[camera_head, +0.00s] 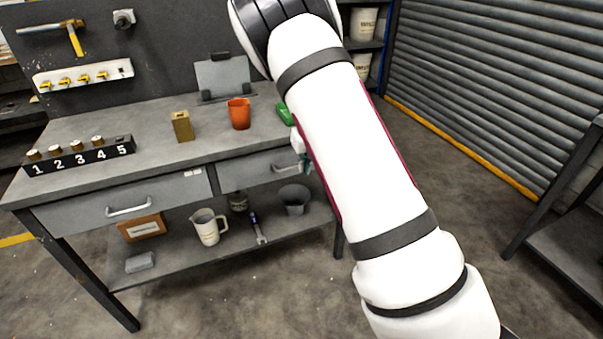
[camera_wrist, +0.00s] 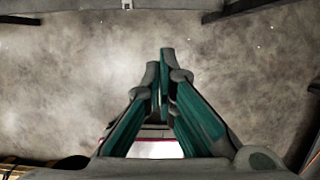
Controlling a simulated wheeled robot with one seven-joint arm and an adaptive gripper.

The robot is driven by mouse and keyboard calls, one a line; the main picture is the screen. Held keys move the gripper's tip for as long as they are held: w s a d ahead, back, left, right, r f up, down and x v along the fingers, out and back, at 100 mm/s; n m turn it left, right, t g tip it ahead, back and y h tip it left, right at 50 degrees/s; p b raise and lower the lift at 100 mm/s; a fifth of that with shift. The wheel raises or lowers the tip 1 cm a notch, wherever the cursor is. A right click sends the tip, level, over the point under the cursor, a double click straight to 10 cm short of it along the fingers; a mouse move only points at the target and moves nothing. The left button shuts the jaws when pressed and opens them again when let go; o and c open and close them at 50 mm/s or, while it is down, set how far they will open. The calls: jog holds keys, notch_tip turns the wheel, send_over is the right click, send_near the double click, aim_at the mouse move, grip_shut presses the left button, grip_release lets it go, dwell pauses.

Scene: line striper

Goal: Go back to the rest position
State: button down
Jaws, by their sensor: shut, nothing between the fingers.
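My gripper (camera_wrist: 160,72) is shut and empty in the wrist view, its green fingers together above bare concrete floor. In the head view only a small green and white part of it (camera_head: 304,163) shows at the left edge of my arm, in front of the workbench drawer. The rest of it is hidden behind my arm. My white arm crosses the head view from the top middle to the lower right.
A grey workbench (camera_head: 150,157) stands at left. It holds a numbered block (camera_head: 80,156), a brass-coloured block (camera_head: 182,126), an orange cup (camera_head: 239,113) and a clipboard (camera_head: 222,75). A jug (camera_head: 207,227) and bin (camera_head: 294,199) sit on the lower shelf. Open floor (camera_head: 440,170) lies right.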

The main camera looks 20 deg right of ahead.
jog(key=shift+v, duration=1.5)
